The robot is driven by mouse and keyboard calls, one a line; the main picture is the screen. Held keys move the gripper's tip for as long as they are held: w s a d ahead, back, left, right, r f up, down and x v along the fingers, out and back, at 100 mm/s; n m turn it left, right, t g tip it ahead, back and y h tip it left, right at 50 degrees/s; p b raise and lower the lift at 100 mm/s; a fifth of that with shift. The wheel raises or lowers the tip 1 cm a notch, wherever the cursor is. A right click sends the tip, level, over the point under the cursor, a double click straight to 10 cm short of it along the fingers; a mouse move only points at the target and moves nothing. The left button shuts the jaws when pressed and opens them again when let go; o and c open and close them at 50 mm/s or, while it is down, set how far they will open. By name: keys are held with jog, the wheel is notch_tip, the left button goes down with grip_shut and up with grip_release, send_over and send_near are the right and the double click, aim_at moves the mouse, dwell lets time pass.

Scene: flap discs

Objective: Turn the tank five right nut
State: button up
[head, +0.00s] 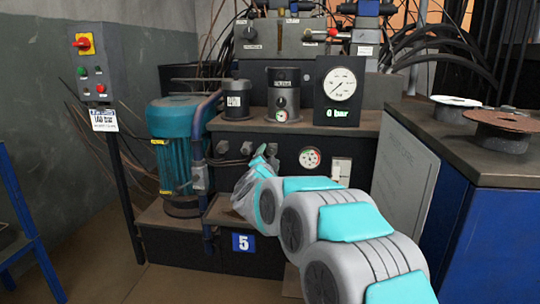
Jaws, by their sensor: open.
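The tank five (290,135) is a dark unit with a blue label "5" (244,242) low on its front. A row of dark nuts shows on its upper front face: a left one (195,147), a middle one (221,147) and a right one (246,148). My gripper (264,152), grey and turquoise, is just right of the right nut in the picture. It looks open and empty. I cannot tell whether it touches the nut. My arm hides part of the tank's lower front.
A round gauge (310,158) is on the front, right of my gripper. A blue motor (176,145) and a switch post (92,68) are left. A blue bench (500,185) with flap discs (506,122) is right.

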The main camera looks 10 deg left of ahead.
jog(key=shift+s+a, duration=0.1)
jog(key=shift+s, duration=2.6)
jog(key=s+d+f+n+g+p, duration=0.2)
jog(key=s+d+g, duration=0.4)
jog(key=s, duration=1.2)
jog(key=s+d+f+n+g+p, duration=0.3)
jog(key=s+d+g, duration=0.4)
jog(key=s, duration=1.2)
jog(key=s+d+f+n+g+p, duration=0.3)
jog(key=s+d, duration=0.9)
jog(key=s, duration=0.7)
jog(key=n+g+p, duration=0.1)
jog(key=n+g, duration=0.1)
jog(key=g, duration=0.1)
jog(key=shift+f+n+g+y+p, duration=0.2)
jog(key=shift+n+g+y+p, duration=0.1)
jog(key=shift+g, duration=0.1)
